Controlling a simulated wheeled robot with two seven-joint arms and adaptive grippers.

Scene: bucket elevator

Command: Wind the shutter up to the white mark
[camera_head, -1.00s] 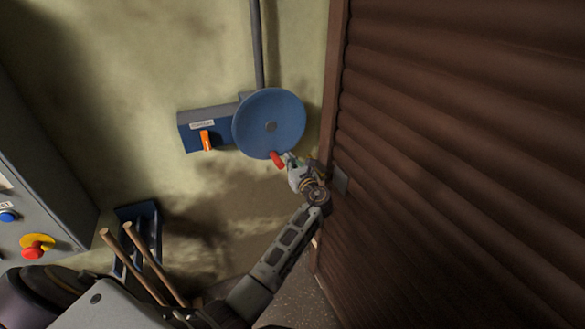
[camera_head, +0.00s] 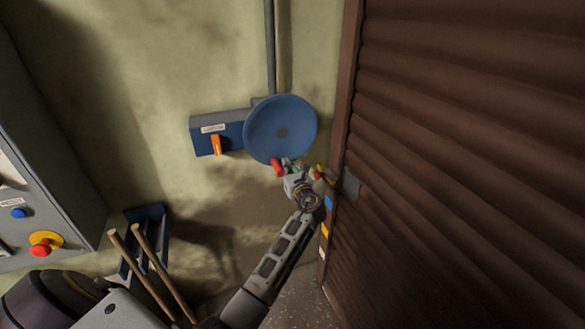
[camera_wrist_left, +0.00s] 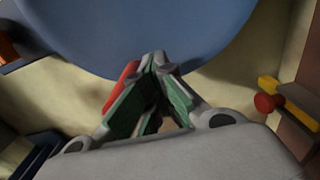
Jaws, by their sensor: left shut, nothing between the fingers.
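The blue handwheel (camera_head: 281,120) is on the wall left of the brown ribbed shutter (camera_head: 460,150). Its red handle (camera_head: 276,167) is at the bottom of the rim. My left gripper (camera_head: 286,164) is just right of the handle. In the left wrist view the fingers (camera_wrist_left: 158,64) meet at their tips with nothing between them, and the red handle (camera_wrist_left: 122,86) is beside them on the left, partly hidden. Whether they touch it is unclear. A small pale patch (camera_head: 321,252) shows low on the shutter's side frame; I cannot tell if it is the white mark. My right gripper is out of view.
A blue box with an orange lever (camera_head: 216,145) adjoins the wheel. Blue (camera_head: 329,202) and yellow (camera_head: 324,230) patches mark the shutter frame. A yellow part with a red knob (camera_wrist_left: 265,103) is near the gripper. A grey control panel (camera_head: 60,200) stands left.

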